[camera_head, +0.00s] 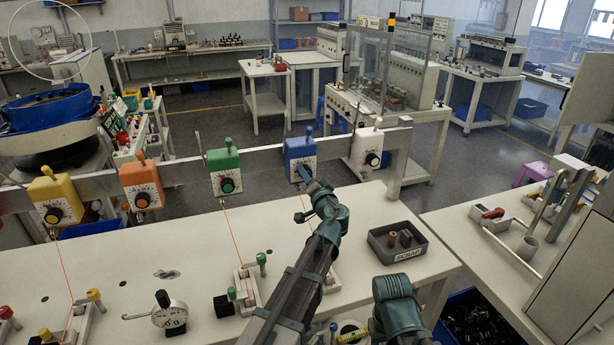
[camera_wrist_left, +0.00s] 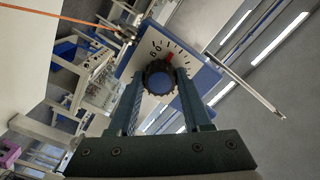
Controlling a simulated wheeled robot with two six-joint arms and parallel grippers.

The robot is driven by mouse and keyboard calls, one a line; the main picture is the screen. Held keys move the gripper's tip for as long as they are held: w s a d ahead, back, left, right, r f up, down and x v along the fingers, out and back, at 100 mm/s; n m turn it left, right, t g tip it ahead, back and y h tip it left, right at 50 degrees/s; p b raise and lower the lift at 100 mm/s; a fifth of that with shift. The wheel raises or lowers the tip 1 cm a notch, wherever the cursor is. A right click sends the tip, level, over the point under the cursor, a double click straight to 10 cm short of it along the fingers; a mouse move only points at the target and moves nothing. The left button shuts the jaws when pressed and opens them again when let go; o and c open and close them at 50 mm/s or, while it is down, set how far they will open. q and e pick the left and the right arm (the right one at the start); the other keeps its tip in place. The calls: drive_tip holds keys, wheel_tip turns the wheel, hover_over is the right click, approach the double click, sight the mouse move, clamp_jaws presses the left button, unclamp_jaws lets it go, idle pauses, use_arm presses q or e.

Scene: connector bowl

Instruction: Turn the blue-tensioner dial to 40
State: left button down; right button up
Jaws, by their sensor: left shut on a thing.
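The blue tensioner (camera_head: 299,146) is fixed on the metal rail, with a white scale plate on its front. My left gripper (camera_head: 306,174) is at this plate and covers much of its dial in the head view. In the left wrist view, the black knurled dial (camera_wrist_left: 158,78) sits between the two fingers of my left gripper (camera_wrist_left: 160,88), which are shut on its sides. A red mark (camera_wrist_left: 168,57) shows at the dial's edge, near a printed number that looks like 60. Other scale numbers are too small or hidden. My right gripper is out of view.
Yellow (camera_head: 54,199), orange (camera_head: 141,184), green (camera_head: 224,169) and white (camera_head: 369,150) tensioners share the rail. A grey scrap tray (camera_head: 397,242) holds small parts on the bench (camera_head: 370,205). A round gauge (camera_head: 170,315) and thread guides stand nearer the front.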

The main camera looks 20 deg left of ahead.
use_arm(q)
drive_tip(key=m, duration=1.3)
drive_tip(key=shift+m, duration=0.3)
idle(0.4)
drive_tip(key=shift+c, duration=1.7)
unclamp_jaws()
drive_tip(key=v, duration=1.3)
drive_tip(key=shift+s+d, duration=0.25)
drive_tip(key=shift+s, duration=0.1)
drive_tip(key=shift+f, duration=0.1)
